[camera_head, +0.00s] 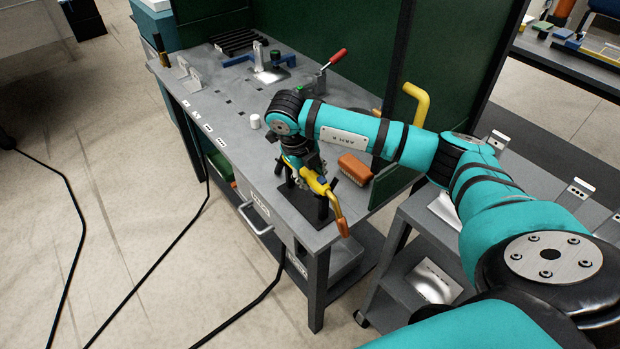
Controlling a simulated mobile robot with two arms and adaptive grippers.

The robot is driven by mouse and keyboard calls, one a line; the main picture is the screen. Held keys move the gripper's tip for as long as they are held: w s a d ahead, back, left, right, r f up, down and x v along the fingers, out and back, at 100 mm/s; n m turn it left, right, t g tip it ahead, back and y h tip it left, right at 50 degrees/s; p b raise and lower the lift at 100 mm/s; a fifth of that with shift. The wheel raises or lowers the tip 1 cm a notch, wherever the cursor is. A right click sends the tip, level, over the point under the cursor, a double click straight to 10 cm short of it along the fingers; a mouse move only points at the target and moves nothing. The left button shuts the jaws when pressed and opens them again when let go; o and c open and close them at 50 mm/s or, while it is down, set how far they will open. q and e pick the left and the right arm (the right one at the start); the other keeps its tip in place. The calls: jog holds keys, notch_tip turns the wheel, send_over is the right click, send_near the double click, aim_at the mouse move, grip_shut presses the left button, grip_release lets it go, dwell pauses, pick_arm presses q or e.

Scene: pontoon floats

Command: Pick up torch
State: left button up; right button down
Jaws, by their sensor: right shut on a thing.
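The torch (322,190) has a yellow body and an orange-brown end that points down and toward the front edge of the table. It lies at a dark stand with black posts (322,210) at the table's near corner; I cannot tell whether it still touches the posts. My right gripper (298,174) reaches down from above and is shut on the torch. The wrist and arm hide part of the torch and the fingertips. My left gripper is not in view.
The grey welding table (205,100) holds an orange-brown block (354,168), a small white cylinder (255,121) and a red-handled clamp (334,60). Green screens (350,40) stand behind it. A grey cart (408,250) stands at the right. Black cables lie on the floor.

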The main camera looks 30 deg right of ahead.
jog(key=shift+w+r, duration=0.1)
jog(key=shift+r, duration=0.15)
